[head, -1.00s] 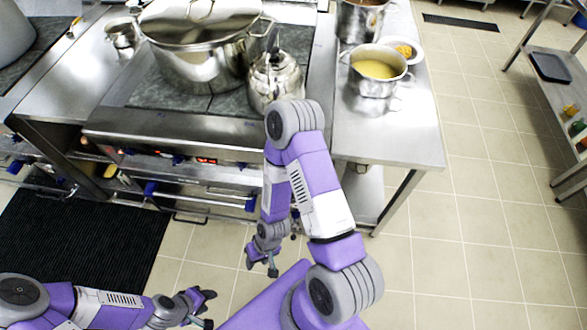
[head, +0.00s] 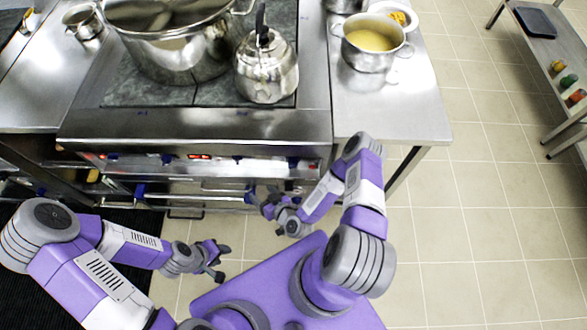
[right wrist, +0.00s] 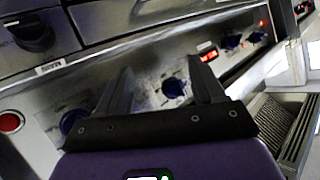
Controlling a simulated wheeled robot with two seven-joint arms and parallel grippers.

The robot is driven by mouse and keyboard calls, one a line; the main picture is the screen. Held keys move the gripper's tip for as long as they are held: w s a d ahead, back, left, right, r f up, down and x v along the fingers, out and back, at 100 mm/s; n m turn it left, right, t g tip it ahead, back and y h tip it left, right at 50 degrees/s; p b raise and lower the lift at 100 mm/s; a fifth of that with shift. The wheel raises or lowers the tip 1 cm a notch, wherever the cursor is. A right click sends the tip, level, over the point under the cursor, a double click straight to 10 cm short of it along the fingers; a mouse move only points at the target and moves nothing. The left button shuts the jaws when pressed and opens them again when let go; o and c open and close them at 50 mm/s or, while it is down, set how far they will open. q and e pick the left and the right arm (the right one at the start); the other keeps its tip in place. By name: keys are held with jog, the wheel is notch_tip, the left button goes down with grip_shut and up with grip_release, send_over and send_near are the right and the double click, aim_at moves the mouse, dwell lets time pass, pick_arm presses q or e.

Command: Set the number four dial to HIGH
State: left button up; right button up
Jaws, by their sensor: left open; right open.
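The stove's front panel (head: 130,164) runs across the head view below the cooktop, with small blue dials and red lit displays. In the right wrist view a blue dial (right wrist: 174,88) shows between my open fingers, with clear space around it. A second blue dial (right wrist: 75,121) is partly hidden by my left-hand finger, and two more blue dials (right wrist: 232,41) sit further right. I cannot read which one is number four. My right gripper (head: 263,198) is open and empty in front of the panel. My left gripper (head: 220,262) is open and empty over the floor.
A large pot (head: 180,50) and a kettle (head: 267,72) stand on the cooktop. A steel side table (head: 400,112) holds a pot of yellow soup. Oven handles (head: 210,190) jut out under the panel. A red button (right wrist: 11,122) sits left of the dials.

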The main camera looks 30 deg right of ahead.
jog(key=d+m+t+h, duration=0.3)
jog(key=d+h, duration=0.2)
jog(key=h, duration=0.1)
jog(key=m+h+b, duration=0.1)
jog(key=m+h, duration=0.2)
jog(key=h, duration=0.3)
send_near(293, 167)
jog(key=x, duration=0.3)
jog(key=shift+g, duration=0.4)
jog(key=b+x, duration=0.1)
jog(key=x, duration=0.2)
jog(key=b+x, duration=0.1)
jog(key=x, duration=0.3)
jog(key=shift+f, duration=0.25)
jog(key=shift+n, duration=0.3)
jog(key=c, duration=1.1)
jog(key=shift+o, duration=0.2)
jog(key=shift+a, duration=0.1)
